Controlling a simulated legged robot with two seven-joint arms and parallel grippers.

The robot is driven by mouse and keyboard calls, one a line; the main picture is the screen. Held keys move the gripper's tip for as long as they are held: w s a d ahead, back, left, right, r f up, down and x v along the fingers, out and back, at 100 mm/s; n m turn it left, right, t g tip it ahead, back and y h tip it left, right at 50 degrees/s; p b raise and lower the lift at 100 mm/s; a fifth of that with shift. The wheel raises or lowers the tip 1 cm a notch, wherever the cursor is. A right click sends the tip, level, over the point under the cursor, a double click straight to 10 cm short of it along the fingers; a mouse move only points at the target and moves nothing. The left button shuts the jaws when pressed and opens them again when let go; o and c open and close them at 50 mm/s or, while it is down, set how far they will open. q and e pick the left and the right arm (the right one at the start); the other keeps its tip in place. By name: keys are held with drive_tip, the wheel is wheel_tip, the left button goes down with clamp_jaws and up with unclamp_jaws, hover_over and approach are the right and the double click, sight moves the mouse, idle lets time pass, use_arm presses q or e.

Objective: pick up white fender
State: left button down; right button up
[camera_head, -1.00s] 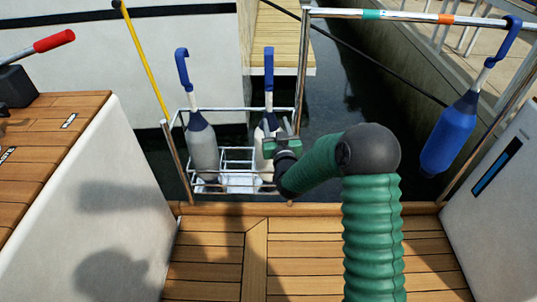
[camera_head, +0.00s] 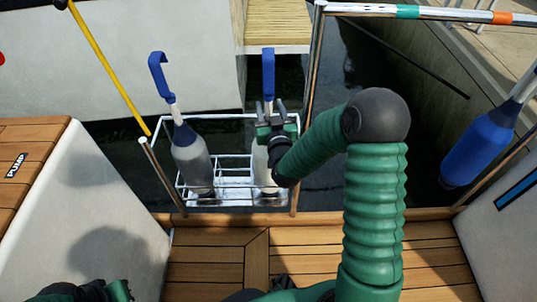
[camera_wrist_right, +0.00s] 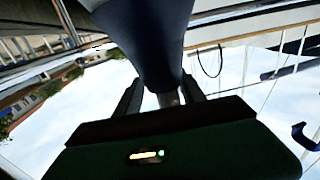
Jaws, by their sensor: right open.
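The white fender (camera_head: 260,167) stands upright in the right part of a wire rack, with a dark shoulder, a thin neck and a blue hook (camera_head: 268,72) on top. My right gripper (camera_head: 271,107) is open at its neck, hiding the shoulder in the head view. In the right wrist view a dark cone (camera_wrist_right: 145,40) narrows to a thin stem between the open fingers (camera_wrist_right: 164,97). Whether the fingers touch the stem is unclear. Green and black parts of my left arm show at the bottom left of the head view; its jaws cannot be made out.
A grey fender (camera_head: 192,160) with a blue hook leans in the rack (camera_head: 236,160) left of the white one. A blue fender (camera_head: 478,148) hangs on the right rail. A yellow pole (camera_head: 95,50) slants at the left. Water lies beyond the teak deck (camera_head: 205,262).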

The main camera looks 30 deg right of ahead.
drive_tip(key=shift+s+a+r, duration=0.15)
drive_tip(key=shift+a+r, duration=0.3)
drive_tip(key=shift+a, duration=0.4)
drive_tip(key=shift+c, duration=2.4)
drive_tip(key=shift+d+f, duration=0.2)
drive_tip(key=shift+d, duration=0.3)
clamp_jaws()
drive_tip(key=shift+a, duration=0.15)
